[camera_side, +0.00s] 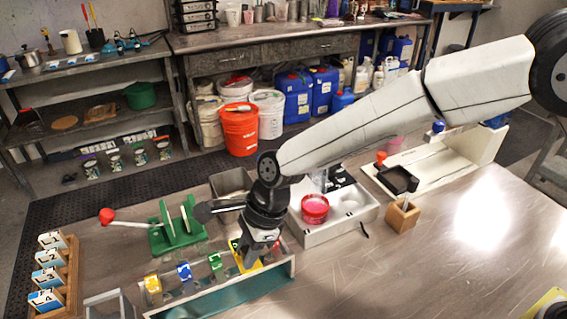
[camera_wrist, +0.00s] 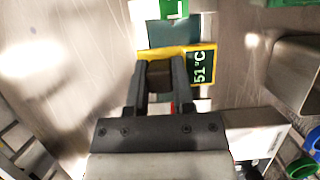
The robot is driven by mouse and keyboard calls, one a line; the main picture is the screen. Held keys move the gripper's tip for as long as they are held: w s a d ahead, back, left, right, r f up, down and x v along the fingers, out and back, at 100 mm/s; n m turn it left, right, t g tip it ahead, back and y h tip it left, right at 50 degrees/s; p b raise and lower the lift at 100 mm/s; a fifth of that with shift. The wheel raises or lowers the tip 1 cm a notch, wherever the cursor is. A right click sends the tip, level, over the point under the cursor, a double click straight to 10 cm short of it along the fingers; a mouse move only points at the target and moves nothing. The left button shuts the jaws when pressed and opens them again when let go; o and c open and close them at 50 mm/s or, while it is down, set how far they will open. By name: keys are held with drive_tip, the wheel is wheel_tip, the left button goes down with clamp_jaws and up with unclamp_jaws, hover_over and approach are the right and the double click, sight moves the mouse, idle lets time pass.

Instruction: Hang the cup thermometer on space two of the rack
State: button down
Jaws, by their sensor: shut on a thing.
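My gripper (camera_side: 252,250) is over the right part of a long, low, pale-sided rack (camera_side: 222,296), shut on a yellow-framed piece (camera_side: 241,263). In the wrist view, my gripper's fingers (camera_wrist: 160,68) are at this yellow piece (camera_wrist: 205,50), whose dark face reads 51 °C; I take it to be the cup thermometer. Its lower part is hidden by the fingers. Yellow (camera_side: 152,284), blue (camera_side: 184,271) and green (camera_side: 215,261) tags stand along the rack to the left. I cannot tell which space is two.
A wooden stand (camera_side: 72,272) with numbered cards is at the left. A green fixture with a red-knobbed lever (camera_side: 176,232) is behind the rack. A white tray (camera_side: 340,228) with a red cup (camera_side: 315,208) and a small wooden block (camera_side: 402,217) are to the right.

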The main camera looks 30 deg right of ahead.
idle(0.3)
drive_tip(key=shift+c, duration=2)
unclamp_jaws()
drive_tip(key=v, duration=0.7)
drive_tip(key=shift+d+r, duration=0.25)
drive_tip(key=shift+r, duration=0.05)
